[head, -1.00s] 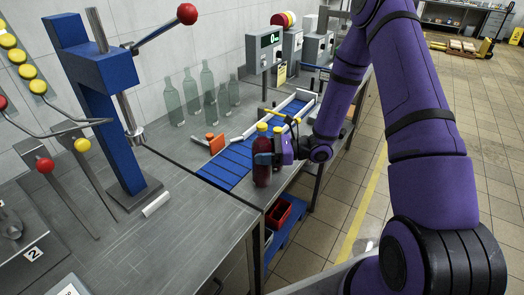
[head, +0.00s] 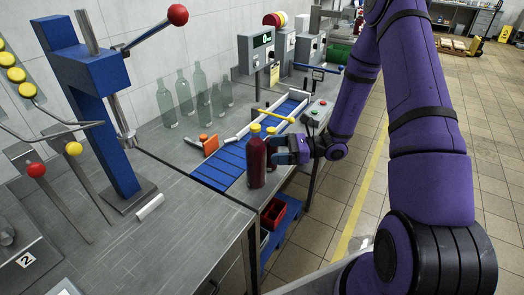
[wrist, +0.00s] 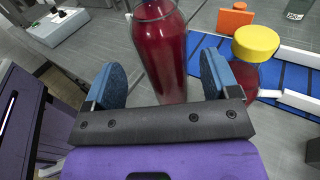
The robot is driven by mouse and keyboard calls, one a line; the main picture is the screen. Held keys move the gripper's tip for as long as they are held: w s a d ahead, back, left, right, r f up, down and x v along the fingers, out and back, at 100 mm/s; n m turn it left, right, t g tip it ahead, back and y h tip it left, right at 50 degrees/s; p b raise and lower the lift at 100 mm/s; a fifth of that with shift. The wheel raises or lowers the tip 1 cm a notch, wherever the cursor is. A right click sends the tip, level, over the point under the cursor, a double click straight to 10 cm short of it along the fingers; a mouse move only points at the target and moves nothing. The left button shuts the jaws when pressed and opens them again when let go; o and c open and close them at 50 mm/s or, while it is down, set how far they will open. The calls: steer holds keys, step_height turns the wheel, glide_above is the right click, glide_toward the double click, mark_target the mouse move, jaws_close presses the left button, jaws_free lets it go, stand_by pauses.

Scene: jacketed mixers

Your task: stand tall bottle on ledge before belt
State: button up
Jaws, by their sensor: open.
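A tall dark red bottle (head: 257,163) stands upright at the near end of the blue belt (head: 222,168), on the grey ledge. Its cap is yellow. In the wrist view the red bottle (wrist: 163,50) shows beyond and between my fingertips, its top cut off by the frame. My gripper (head: 280,150) is just right of the bottle, open and empty, with a small gap. Its two blue fingers (wrist: 162,82) are spread. A second yellow-capped red bottle (wrist: 254,50) is to the right in the wrist view; in the head view it is mostly hidden.
An orange block (head: 208,144) sits left of the belt, and green glass bottles (head: 199,95) stand by the wall. A blue press (head: 95,100) stands at left. A red bin (head: 274,212) is below the bench edge.

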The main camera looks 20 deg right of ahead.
steer(key=v, duration=0.5)
steer(key=s+a+r+n+g+h, duration=0.35)
steer(key=s+r+n, duration=0.2)
steer(key=r, duration=0.35)
steer(key=s+a+r+n+g+h, duration=0.3)
steer(key=s+r+n+g, duration=0.15)
steer(key=r+n, duration=0.35)
steer(key=s+d+r+n+t+h, duration=0.2)
steer(key=s+r+n+t+h, duration=0.5)
steer(key=s+r+h, duration=0.3)
steer(key=s+r+n, duration=0.1)
steer(key=s+r, duration=0.3)
steer(key=s, duration=0.1)
steer(key=shift+d+r, duration=0.25)
steer(key=shift+r, duration=0.15)
steer(key=shift+s+n, duration=0.15)
steer(key=shift+n, duration=0.1)
